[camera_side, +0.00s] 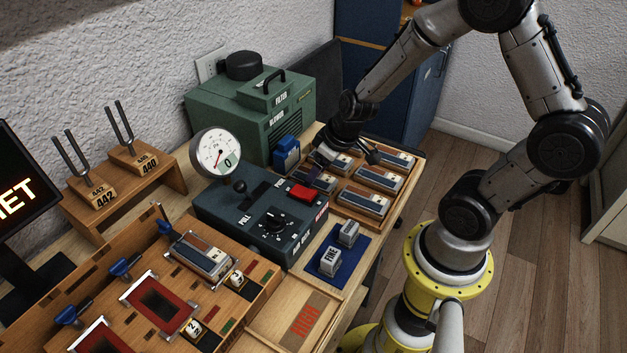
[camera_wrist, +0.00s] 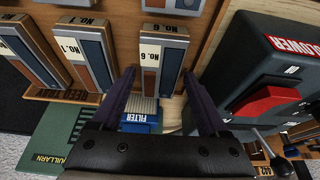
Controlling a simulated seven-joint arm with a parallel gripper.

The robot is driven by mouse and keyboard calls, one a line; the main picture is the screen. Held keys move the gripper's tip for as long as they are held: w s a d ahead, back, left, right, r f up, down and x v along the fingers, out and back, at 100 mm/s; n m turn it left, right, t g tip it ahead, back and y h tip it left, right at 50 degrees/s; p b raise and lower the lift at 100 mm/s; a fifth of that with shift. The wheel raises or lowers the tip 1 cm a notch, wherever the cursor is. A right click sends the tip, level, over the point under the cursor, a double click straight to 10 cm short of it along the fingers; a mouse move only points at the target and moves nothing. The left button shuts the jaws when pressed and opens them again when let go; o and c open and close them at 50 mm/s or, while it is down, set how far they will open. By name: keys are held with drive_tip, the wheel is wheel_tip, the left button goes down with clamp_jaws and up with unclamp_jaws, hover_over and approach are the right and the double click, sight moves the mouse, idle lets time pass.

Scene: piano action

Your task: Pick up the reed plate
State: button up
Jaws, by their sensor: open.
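Several reed plates with striped blue-grey and brown faces lie in a wooden tray (camera_side: 408,187) beside the blower. My gripper (camera_side: 345,157) is over the tray's back left part, pointing down. In the wrist view, my gripper (camera_wrist: 160,74) is open, with a dark finger on each side of a reed plate marked No. 6 (camera_wrist: 150,75). The plate appears between the fingers, with gaps on both sides; the exact height between them is unclear. Another plate marked No. 1 (camera_wrist: 92,62) lies to the left. One reed plate (camera_side: 203,255) sits on the wooden bench at the front left.
A dark control box (camera_side: 262,215) with a red switch stands close beside the tray; its side shows near my right finger in the wrist view. A blue filter block (camera_side: 287,152) and green blower (camera_side: 250,105) stand behind. A blue mat (camera_side: 343,262) holds two small blocks.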

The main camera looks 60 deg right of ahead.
drive_tip(key=shift+w+f, duration=0.15)
drive_tip(key=shift+f, duration=0.2)
clamp_jaws()
drive_tip(key=shift+r, duration=0.25)
